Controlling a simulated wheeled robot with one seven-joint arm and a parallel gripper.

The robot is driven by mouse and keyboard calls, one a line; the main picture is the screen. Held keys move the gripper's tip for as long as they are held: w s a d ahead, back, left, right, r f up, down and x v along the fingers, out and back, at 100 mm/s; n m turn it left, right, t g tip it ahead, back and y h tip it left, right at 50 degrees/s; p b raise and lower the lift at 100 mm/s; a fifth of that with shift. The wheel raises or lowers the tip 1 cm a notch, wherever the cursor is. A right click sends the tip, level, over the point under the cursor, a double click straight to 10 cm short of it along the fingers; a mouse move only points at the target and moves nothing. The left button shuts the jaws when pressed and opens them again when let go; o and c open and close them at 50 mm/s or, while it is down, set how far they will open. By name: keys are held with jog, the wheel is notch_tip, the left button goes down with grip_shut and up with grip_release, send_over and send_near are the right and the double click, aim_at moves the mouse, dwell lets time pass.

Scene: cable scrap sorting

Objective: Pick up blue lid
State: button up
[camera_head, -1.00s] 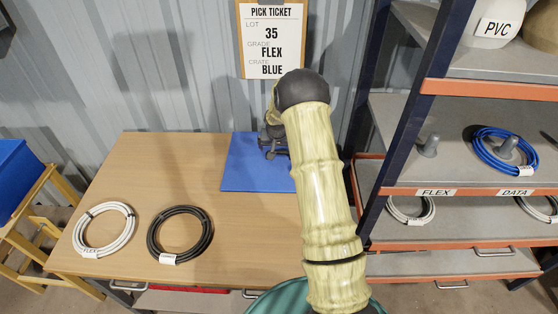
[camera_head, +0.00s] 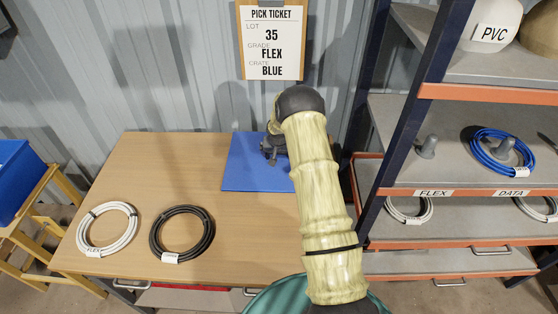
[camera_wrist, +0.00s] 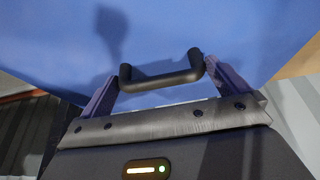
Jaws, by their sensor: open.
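The blue lid (camera_head: 243,172) lies flat on the wooden table (camera_head: 130,178), at its back right. It fills much of the wrist view (camera_wrist: 240,30). A black bar handle (camera_wrist: 160,79) stands up from the lid. My gripper (camera_head: 272,152) is over the lid in the head view, and my arm covers the lid's right part. In the wrist view the two fingers of my gripper (camera_wrist: 166,84) are apart, one near each end of the handle. The handle lies between them, and I see no grip on it.
A white cable coil (camera_head: 107,229) and a black cable coil (camera_head: 182,234) lie at the table's front left. A shelf rack (camera_head: 412,110) with a blue coil (camera_head: 500,152) stands close on the right. A pick ticket (camera_head: 271,40) hangs behind. A blue crate (camera_head: 20,178) stands at far left.

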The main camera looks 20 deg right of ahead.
jog(key=shift+c, duration=0.4)
jog(key=c, duration=1.4)
jog(key=shift+o, duration=0.2)
jog(key=shift+r, duration=0.15)
notch_tip(320, 180, up, 10)
jog(key=b, duration=0.2)
